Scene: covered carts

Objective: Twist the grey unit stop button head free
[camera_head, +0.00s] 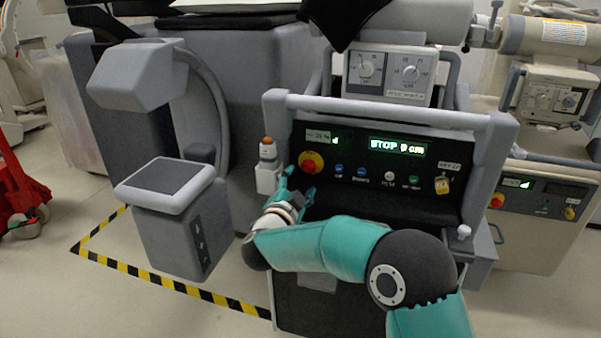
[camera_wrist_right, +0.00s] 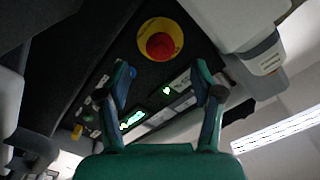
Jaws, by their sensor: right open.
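The grey unit (camera_head: 390,115) stands in the middle of the head view, with a dark control panel between grey side posts. Its stop button head (camera_head: 310,162) is red on a yellow ring at the panel's left. In the right wrist view the red head (camera_wrist_right: 160,46) and yellow ring show whole, beyond the fingertips. My right gripper (camera_head: 298,190) is just below the button in the head view; its fingers (camera_wrist_right: 168,82) are apart with nothing between them, and do not touch the head. My left gripper is not in view.
A white holder with an orange-topped device (camera_head: 267,165) hangs just left of the button. Black-yellow tape (camera_head: 180,287) marks the floor.

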